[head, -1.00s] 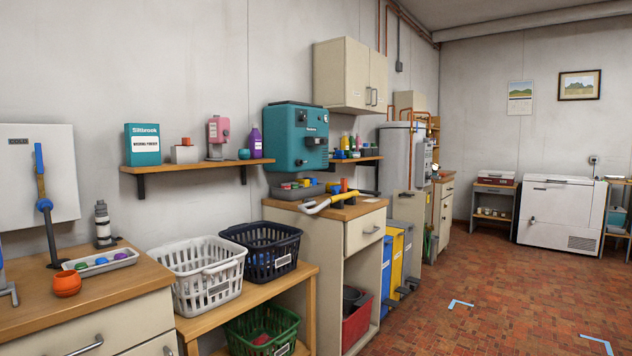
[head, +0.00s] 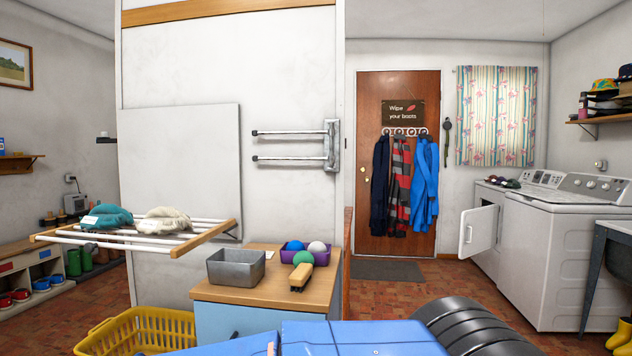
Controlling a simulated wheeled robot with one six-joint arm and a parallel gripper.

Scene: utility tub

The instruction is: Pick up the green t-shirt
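A bunched teal-green cloth (head: 108,217) with a white label lies on the slatted wall-mounted drying rack (head: 205,236) at the left. It may be the green t-shirt, but its folded shape does not show what garment it is. A bunched cream cloth (head: 163,219) lies just to its right on the same rack. My gripper is not in view. Blue and black parts at the bottom edge look like my own body.
A yellow basket (head: 97,338) stands below the rack. A small cabinet (head: 282,290) holds a grey metal tin (head: 237,266), a purple tray with balls (head: 318,257) and a brush. White washing machines (head: 575,255) stand at the right. Red tiled floor shows before the door.

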